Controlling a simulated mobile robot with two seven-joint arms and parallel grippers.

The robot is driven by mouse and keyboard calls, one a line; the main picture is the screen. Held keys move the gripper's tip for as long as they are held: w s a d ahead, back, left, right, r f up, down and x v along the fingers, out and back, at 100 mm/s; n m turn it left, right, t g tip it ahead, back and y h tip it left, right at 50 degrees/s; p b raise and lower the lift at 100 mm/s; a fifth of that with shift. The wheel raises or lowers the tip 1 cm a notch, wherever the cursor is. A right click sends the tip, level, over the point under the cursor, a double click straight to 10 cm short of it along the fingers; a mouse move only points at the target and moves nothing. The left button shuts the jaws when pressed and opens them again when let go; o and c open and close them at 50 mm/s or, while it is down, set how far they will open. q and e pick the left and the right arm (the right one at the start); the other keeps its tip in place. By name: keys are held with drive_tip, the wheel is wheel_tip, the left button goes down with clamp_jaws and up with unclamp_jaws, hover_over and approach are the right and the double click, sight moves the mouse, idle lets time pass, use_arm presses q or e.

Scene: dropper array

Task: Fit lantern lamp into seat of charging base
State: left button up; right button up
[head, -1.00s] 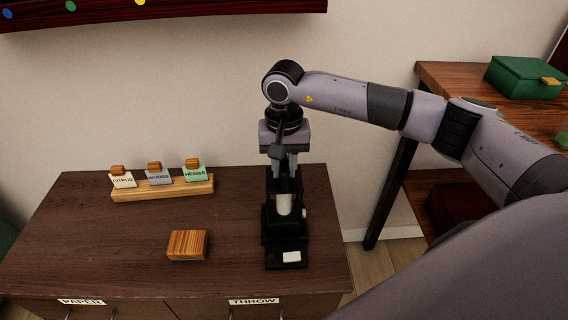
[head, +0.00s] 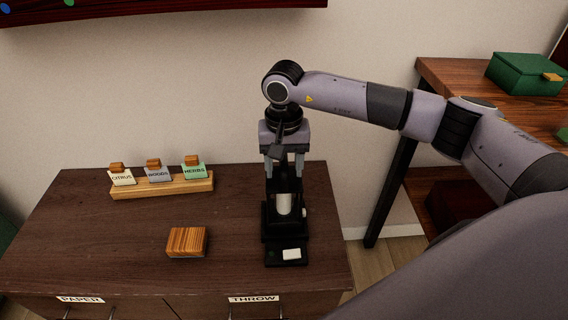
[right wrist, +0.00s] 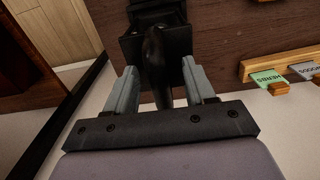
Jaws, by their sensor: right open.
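The black lantern lamp (head: 284,204), with a pale cylinder in its middle, stands upright at the back of the black charging base (head: 286,262). The base has a white patch on its low front part. I cannot tell how deep the lamp sits in the seat. My right gripper (head: 284,172) points down over the lamp's top, open, with a finger on each side. In the right wrist view, a dark rounded part of the lamp (right wrist: 155,50) lies between the spread fingers (right wrist: 158,78), with gaps on both sides. My left gripper is not in view.
A wooden rack (head: 162,187) with tags for citrus, woods and herbs stands at the cabinet's back left. A striped wooden block (head: 187,242) lies left of the base. A wooden shelf unit (head: 450,78) with a green box (head: 525,75) stands right. The cabinet's left front is clear.

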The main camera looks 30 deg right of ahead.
wheel_tip(320, 180, up, 4)
drive_tip(key=shift+f, duration=0.1)
wheel_tip(320, 180, up, 3)
drive_tip(key=shift+f+p, duration=0.2)
drive_tip(key=shift+p, duration=0.2)
drive_tip(key=shift+r, duration=0.5)
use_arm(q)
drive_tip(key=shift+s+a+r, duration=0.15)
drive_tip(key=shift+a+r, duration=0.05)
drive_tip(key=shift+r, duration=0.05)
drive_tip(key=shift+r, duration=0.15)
